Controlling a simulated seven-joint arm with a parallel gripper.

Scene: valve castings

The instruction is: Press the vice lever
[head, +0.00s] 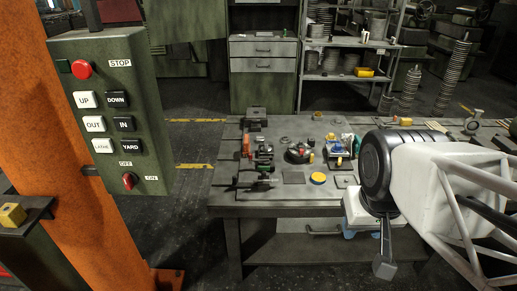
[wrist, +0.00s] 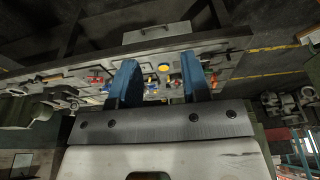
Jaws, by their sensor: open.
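A dark vice-like device (head: 262,184) with a thin horizontal bar sits at the front left corner of the workbench (head: 225,197) in the head view. The bar looks like its lever, but it is too small to be sure. My gripper (head: 352,232) is at the bench's front edge, well to the right of that device and not touching it. Its pale housing and a little blue show there; my arm hides the bench behind it. In the wrist view the two blue fingers (wrist: 157,78) stand apart with nothing held between them. I cannot make out the lever in the wrist view.
Small parts, a yellow disc (head: 318,178) and a red-and-black item (head: 298,153) lie on the bench. A green control box (head: 110,115) on an orange post (head: 60,200) stands at left. Drawers (head: 263,58) and shelves (head: 345,75) stand behind. Dark floor lies left of the bench.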

